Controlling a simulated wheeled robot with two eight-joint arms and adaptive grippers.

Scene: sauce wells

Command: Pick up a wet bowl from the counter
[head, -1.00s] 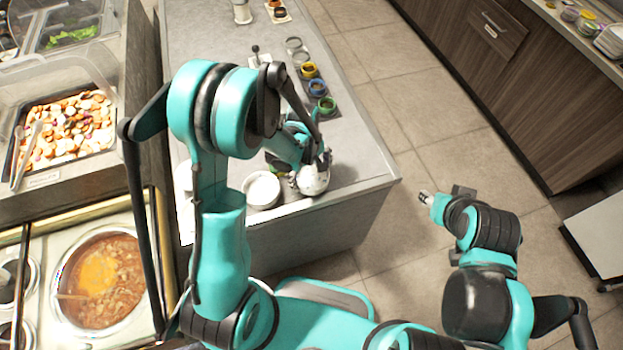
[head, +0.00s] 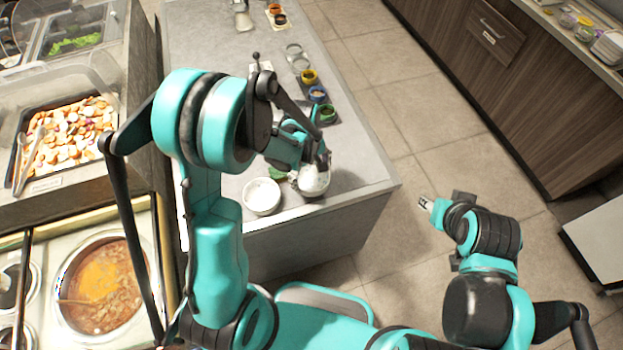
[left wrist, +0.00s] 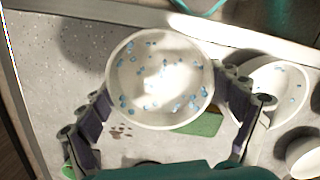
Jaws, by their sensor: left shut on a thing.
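A white bowl (head: 314,181) with blue water drops inside is held at the counter's near right corner. In the left wrist view the wet bowl (left wrist: 158,80) faces the camera, with one finger at each side of it. My left gripper (head: 308,162) is shut on this bowl. It seems slightly above the counter (head: 345,150); the gap under it is hard to judge. The left fingers also show in the left wrist view (left wrist: 165,118). My right gripper (head: 426,204) is over the floor, away from the counter, its finger opening too small to tell.
Another white bowl (head: 262,197) stands just left; it also shows with drops in the left wrist view (left wrist: 272,88). A green sponge (left wrist: 203,124) lies partly under the held bowl. Food pans (head: 62,205) are at left.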

